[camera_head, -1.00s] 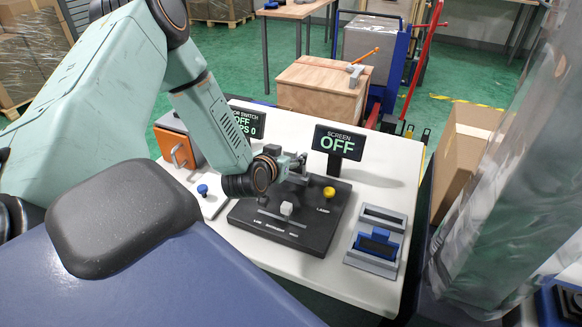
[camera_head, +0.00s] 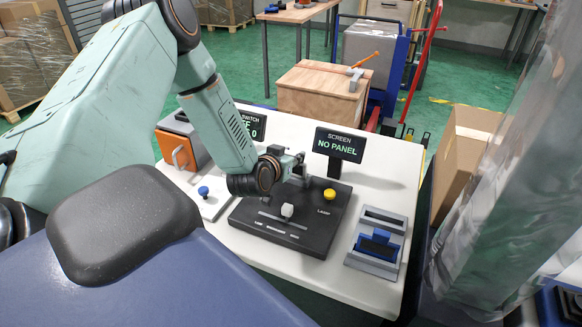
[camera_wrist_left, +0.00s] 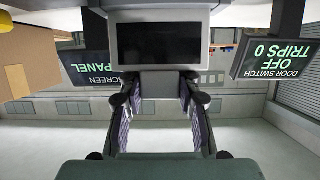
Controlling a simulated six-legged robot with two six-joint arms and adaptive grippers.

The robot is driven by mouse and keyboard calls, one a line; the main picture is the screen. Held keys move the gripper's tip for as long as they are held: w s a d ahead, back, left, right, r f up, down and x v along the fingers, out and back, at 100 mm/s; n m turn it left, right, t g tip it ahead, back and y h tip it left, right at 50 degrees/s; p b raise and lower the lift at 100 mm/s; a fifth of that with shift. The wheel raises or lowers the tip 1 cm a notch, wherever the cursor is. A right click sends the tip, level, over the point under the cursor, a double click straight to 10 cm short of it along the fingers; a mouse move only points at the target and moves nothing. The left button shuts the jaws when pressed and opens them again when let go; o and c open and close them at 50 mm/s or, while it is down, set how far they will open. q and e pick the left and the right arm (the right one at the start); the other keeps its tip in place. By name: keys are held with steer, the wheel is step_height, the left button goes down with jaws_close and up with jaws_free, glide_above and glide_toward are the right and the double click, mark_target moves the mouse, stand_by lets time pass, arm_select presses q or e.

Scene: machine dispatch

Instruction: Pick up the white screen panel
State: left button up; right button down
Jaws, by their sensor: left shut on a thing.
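The white screen panel (camera_wrist_left: 205,20) shows at the top of the left wrist view, a pale frame around a dark screen. In the head view my left gripper (camera_head: 298,168) is over the back of the black console (camera_head: 262,232); the panel is hard to make out there. The small display (camera_head: 339,144) behind the console reads "SCREEN NO PANEL". My right gripper is in neither view.
The console has a white slider knob (camera_head: 287,210) and a yellow button (camera_head: 329,194). A grey and blue device (camera_head: 385,226) is at its right, a blue knob (camera_head: 203,190) at its left. A second display (camera_head: 258,128) stands behind my arm.

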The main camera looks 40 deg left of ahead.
arm_select(q)
steer(key=shift+f, duration=0.1)
steer(key=shift+c, duration=0.7)
steer(key=shift+w+a+f, duration=0.1)
steer(key=shift+w, duration=0.05)
jaws_close()
